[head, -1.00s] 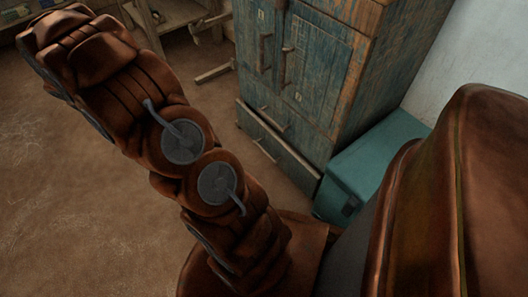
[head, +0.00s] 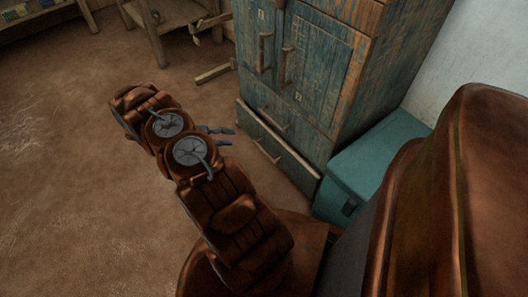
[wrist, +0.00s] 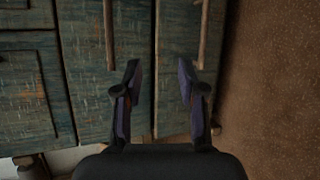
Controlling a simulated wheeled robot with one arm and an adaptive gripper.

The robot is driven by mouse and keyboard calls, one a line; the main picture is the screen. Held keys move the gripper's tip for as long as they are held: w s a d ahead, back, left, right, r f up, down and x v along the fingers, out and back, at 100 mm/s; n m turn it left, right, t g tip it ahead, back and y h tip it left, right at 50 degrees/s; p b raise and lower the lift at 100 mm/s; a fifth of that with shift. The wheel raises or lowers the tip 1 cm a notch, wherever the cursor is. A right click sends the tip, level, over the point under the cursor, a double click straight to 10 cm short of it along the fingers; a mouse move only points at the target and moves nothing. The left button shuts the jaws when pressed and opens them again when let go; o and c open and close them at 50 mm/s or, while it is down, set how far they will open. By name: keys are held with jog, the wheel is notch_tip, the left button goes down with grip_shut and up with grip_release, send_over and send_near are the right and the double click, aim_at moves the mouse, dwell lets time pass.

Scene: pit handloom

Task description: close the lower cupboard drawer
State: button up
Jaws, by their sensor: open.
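The worn blue wooden cupboard (head: 325,75) stands upper right of centre in the head view. Its lower drawer (head: 288,167) is at the base, and its front sticks out a little past the cupboard face. In the wrist view the cupboard appears turned sideways, with the lower drawer (wrist: 173,40) nearest the floor and its wooden handle (wrist: 203,35) at the drawer's right. My gripper (wrist: 158,80) is open and empty, its two fingers spread in front of the lower drawer. In the head view my gripper (head: 218,131) is left of the drawer; contact cannot be told.
The upper drawer (wrist: 90,85) sits beside the lower one in the wrist view. A teal chest (head: 375,165) stands against the cupboard's right side. Wooden loom parts (head: 170,18) are at the back. The brown floor (head: 60,190) on the left is clear.

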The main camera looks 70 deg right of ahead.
jog(key=h, duration=0.2)
send_near(264, 150)
jog(key=s+d+f, duration=0.1)
jog(key=shift+m+g, duration=0.4)
jog(key=shift+f+b+x, duration=0.15)
jog(key=shift+b+x, duration=0.4)
jog(key=shift+x, duration=1.6)
jog(key=shift+f+b+x, duration=0.1)
jog(key=shift+b+x, duration=0.45)
jog(key=shift+x, duration=1.6)
jog(key=shift+a, duration=0.1)
jog(key=shift+c, duration=0.2)
grip_shut()
